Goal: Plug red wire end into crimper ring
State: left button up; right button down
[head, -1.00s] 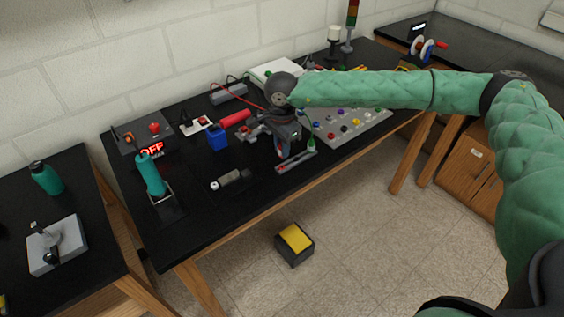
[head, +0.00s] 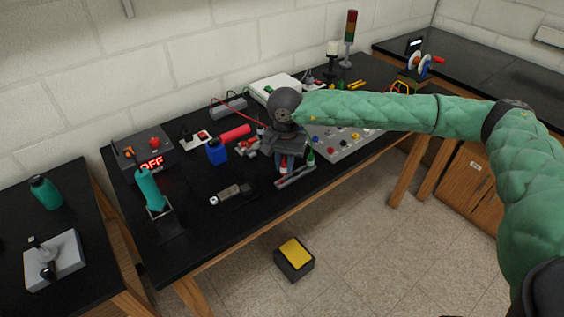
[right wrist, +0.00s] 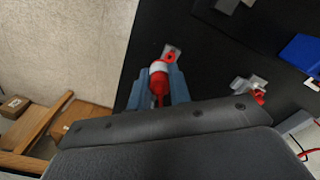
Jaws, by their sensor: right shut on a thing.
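My right gripper (right wrist: 157,92) is shut on the red wire end (right wrist: 158,78), a red piece with a white band, held between its two blue-grey fingers. A small silver piece with a red-edged hole (right wrist: 171,54), which looks like the crimper ring, shows just beyond the wire end's tip. The two overlap in the picture; I cannot tell whether they touch or are joined. In the head view my right gripper (head: 286,157) is over the front part of the black bench, and its wrist hides much of what it holds. My left gripper is out of view.
A grey bar-like tool (head: 295,177) lies close to the gripper at the bench's front edge. A blue container (head: 217,151), a red cylinder (head: 235,132) and small grey parts stand to its left. A button panel (head: 345,138) is to the right.

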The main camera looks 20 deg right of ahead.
jog(key=n, duration=0.2)
jog(key=s+n, duration=0.1)
jog(key=n, duration=0.1)
jog(key=s+r+n, duration=0.1)
jog(key=n, duration=0.2)
jog(key=shift+d, duration=0.3)
jog(key=shift+s, duration=0.1)
